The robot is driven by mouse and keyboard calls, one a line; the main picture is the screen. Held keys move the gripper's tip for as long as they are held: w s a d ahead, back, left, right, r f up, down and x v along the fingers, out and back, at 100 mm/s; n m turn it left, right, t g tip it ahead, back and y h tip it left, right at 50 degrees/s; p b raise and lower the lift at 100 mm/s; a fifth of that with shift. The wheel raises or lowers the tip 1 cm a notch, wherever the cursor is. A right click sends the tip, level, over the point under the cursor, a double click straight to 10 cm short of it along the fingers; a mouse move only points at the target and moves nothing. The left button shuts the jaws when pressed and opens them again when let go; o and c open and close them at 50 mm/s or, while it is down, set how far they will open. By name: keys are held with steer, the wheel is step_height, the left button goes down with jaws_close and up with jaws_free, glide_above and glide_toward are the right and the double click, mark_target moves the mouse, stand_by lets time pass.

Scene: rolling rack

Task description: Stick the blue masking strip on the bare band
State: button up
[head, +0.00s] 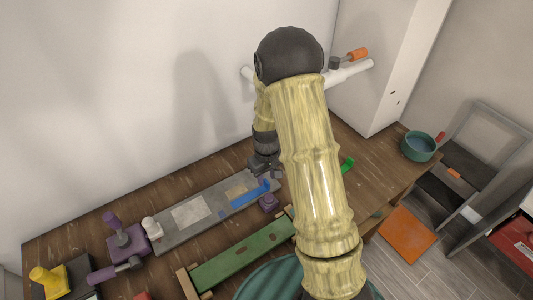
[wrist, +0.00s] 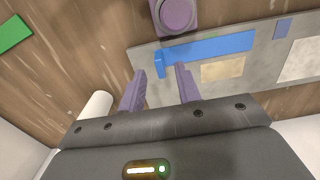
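A grey panel (head: 175,237) lies on the wooden bench; it also shows in the wrist view (wrist: 185,87). The blue masking strip (wrist: 212,46) lies along one edge of the panel, with a short tab at its end; the head view shows it too (head: 250,193). A tan patch (wrist: 222,69) and a pale patch (wrist: 302,60) are on the panel; I cannot tell which is the bare band. My gripper (wrist: 160,69) is open, its purple fingers apart. The strip's tab appears between the fingertips in the wrist view; contact is not clear. My gripper (head: 264,170) is above the panel's right end.
A purple block with a round knob (wrist: 178,13) stands beside the strip. A white cylinder (wrist: 95,106) is near my fingers, and a green piece (wrist: 14,34) lies apart. A green rail (head: 235,255) lies in front of the panel. Purple tools (head: 125,240) stand at left.

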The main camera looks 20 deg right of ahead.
step_height(320, 180, up, 16)
steer(key=b, duration=0.2)
stand_by(1.0)
steer(key=s+f+m+t, duration=0.2)
steer(key=s+m, duration=0.1)
steer(key=s, duration=1.1)
steer(key=shift+s+a+m+t, duration=0.2)
steer(key=shift+m+t, duration=0.1)
steer(key=shift+d, duration=0.2)
stand_by(0.4)
steer(key=shift+w, duration=0.1)
